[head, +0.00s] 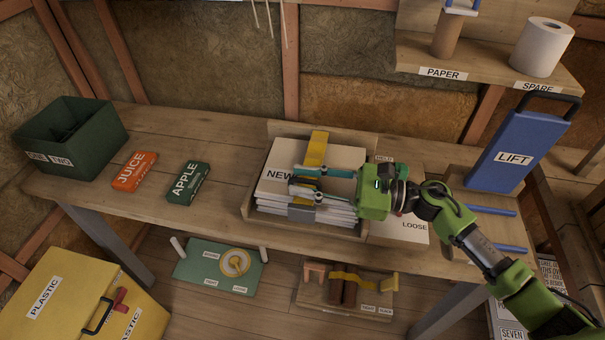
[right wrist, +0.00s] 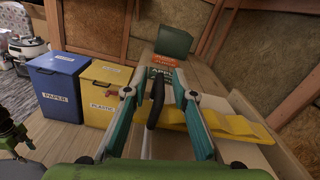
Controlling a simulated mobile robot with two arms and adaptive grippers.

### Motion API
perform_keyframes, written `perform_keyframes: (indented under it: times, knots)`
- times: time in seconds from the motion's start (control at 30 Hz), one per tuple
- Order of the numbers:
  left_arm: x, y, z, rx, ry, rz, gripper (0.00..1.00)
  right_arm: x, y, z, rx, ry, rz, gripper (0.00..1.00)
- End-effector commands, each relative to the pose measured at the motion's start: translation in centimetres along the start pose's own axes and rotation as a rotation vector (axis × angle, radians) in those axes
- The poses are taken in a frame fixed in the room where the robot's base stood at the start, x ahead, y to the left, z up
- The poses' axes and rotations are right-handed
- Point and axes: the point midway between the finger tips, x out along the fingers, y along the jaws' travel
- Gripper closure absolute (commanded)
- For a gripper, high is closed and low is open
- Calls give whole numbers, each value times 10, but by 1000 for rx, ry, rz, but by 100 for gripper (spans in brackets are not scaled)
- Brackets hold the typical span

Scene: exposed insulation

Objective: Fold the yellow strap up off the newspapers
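The stack of newspapers (head: 342,158) lies in a shallow wooden tray (head: 352,233) on the bench. The yellow strap (head: 317,146) runs over its top from the back edge toward the front. A grey piece shows at the stack's front edge. The fingers are apart; contact with the strap is unclear. A dark upright piece (right wrist: 155,98) shows between them. My left gripper is not visible.
Juice (head: 134,171) and apple (head: 188,182) cartons and a green divided bin (head: 70,135) stand left on the bench. Right are a sheet marked LOOSE (head: 414,228) and a blue LIFT panel (head: 515,140). A shelf (head: 480,75) hangs above. Bench between cartons and tray is clear.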

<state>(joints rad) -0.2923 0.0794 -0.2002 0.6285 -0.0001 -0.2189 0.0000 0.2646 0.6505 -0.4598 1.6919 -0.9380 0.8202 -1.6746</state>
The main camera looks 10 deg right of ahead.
Motion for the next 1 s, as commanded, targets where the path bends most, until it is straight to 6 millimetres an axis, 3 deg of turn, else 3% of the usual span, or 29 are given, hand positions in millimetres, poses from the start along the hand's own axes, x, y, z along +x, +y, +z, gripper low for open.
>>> perform_keyframes:
  times: [0.37, 0.47, 0.5, 0.77, 1.0]
  knots:
    - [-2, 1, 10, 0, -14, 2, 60, 7, 0, 0, 0, 0, 0, 75]
    - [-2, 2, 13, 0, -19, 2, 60, 7, 0, 0, 0, 0, 0, 99]
    - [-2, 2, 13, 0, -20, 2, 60, 7, 0, 0, 0, 0, 0, 100]
    - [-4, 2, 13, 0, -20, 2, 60, 6, -2, 2, 7, 0, -2, 100]
    - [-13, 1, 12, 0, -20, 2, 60, 6, -12, 23, 90, 1, -3, 100]
